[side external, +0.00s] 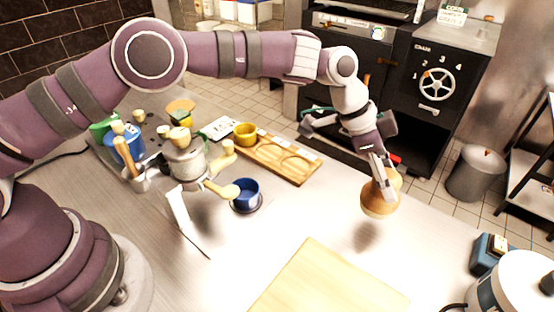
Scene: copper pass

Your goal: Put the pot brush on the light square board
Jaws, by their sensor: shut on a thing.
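My gripper (380,178) points down and is shut on the pot brush (378,203), a rounded tan wooden thing. The gripper's fingers cover part of the brush. The brush hangs above the steel table, with a soft shadow below it. The light square board (322,285) lies flat at the bottom middle of the view, cut off by the picture's lower edge. The brush is beyond the board's far right side in the picture, apart from it. Nothing lies on the visible part of the board.
A wooden tray with round hollows (308,178), a yellow cup (245,134) and a blue cup (245,192) stand left of the gripper. A pale grinder-like machine (186,160) is further left. A white appliance (515,285) stands at lower right.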

